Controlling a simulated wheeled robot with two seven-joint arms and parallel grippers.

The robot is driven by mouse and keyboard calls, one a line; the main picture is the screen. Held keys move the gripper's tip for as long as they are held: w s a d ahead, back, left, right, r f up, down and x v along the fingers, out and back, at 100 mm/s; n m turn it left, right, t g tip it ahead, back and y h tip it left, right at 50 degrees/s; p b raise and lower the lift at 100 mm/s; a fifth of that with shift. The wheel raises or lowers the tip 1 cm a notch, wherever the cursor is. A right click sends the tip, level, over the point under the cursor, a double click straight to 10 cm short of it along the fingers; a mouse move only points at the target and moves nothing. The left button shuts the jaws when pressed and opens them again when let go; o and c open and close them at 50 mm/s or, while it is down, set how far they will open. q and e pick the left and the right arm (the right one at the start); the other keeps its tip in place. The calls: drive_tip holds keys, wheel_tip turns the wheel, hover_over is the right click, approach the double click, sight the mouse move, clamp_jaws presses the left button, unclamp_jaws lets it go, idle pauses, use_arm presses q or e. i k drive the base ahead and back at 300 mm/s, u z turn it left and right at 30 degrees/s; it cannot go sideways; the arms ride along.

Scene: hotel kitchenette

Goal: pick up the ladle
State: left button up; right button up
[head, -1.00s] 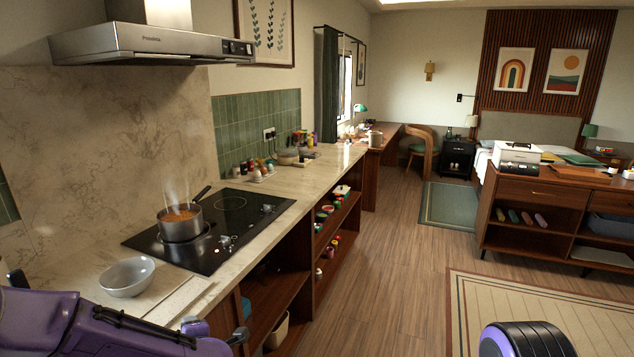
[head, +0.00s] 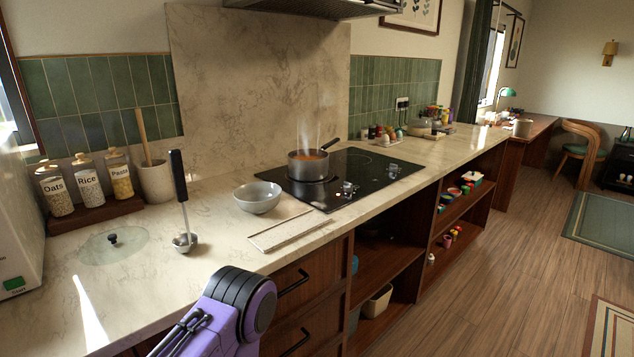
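The ladle (head: 180,184) stands nearly upright on the marble counter at the left of the head view. Its black handle points up, and its thin metal shaft runs down to a small metal bowl (head: 185,242) at the counter. I cannot tell what holds it upright. Nothing of mine touches it. A purple and black link of one of my arms shows at the bottom, below and right of the ladle. Neither of my grippers is in view.
A glass lid (head: 114,246) lies left of the ladle. Behind are labelled jars (head: 89,185) and a utensil crock (head: 157,182). To the right are a grey bowl (head: 257,197), a board (head: 280,232) and a steaming pot (head: 308,168) on the black cooktop (head: 375,170).

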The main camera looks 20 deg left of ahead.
sight(185, 243)
drive_tip(key=u, duration=1.5)
